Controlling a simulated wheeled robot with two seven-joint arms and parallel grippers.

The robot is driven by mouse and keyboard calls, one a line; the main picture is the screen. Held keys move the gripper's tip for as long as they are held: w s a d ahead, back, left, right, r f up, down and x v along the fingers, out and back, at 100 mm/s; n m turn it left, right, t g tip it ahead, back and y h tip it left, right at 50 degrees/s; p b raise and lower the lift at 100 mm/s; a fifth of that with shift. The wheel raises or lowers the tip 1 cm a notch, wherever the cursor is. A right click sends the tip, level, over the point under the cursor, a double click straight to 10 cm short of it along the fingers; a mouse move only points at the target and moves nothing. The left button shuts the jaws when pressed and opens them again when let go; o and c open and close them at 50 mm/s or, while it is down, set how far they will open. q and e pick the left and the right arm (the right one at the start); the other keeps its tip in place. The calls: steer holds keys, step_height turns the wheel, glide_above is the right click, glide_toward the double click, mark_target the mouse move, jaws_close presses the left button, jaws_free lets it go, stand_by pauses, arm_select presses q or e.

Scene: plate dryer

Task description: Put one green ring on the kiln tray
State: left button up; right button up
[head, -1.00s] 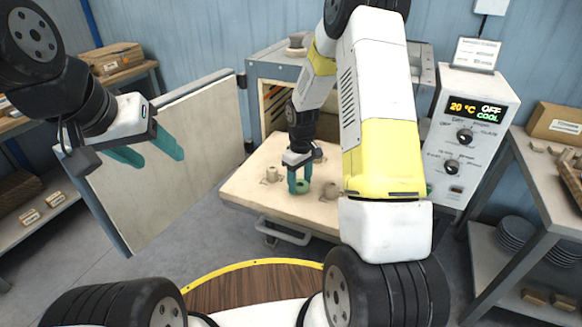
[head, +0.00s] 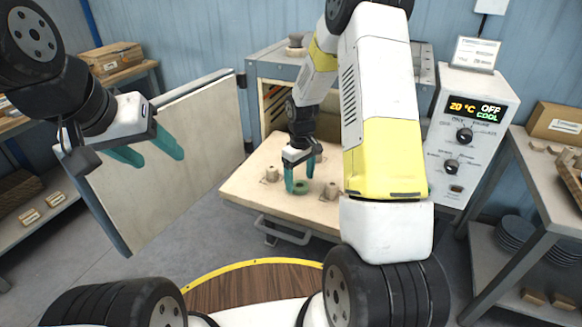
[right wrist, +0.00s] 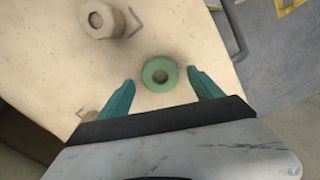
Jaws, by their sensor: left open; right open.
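The kiln tray (head: 248,188) is a pale slab pulled out in front of the kiln, whose door stands open. One green ring (right wrist: 160,74) lies flat on the tray; it also shows in the head view (head: 301,187). My right gripper (head: 299,189) is open over the tray. In the right wrist view its teal fingers (right wrist: 160,88) stand apart on either side of the ring, not touching it. My left gripper (head: 155,157) is open and empty, in front of the open kiln door, away from the tray.
Pale posts stand on the tray, one (head: 271,174) left of the ring and one (head: 332,190) right of it. The control box (head: 466,130) reads 20 °C, OFF, COOL. A table (head: 520,170) stands at the right. My right arm hides part of the tray.

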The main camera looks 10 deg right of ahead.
step_height(320, 180, up, 10)
step_height(320, 180, up, 10)
steer(key=m+t, duration=0.2)
glide_above(300, 185)
steer(key=s, duration=0.5)
steer(key=s+a+r+m+t+y, duration=0.1)
steer(key=s+r, duration=0.4)
steer(key=s, duration=0.5)
steer(key=s+a+r+m+t+y, duration=0.1)
steer(key=s+r+m+t, duration=0.2)
steer(key=s, duration=0.6)
step_height(300, 185, up, 2)
steer(key=shift+s+a+r, duration=0.15)
steer(key=shift+s, duration=0.2)
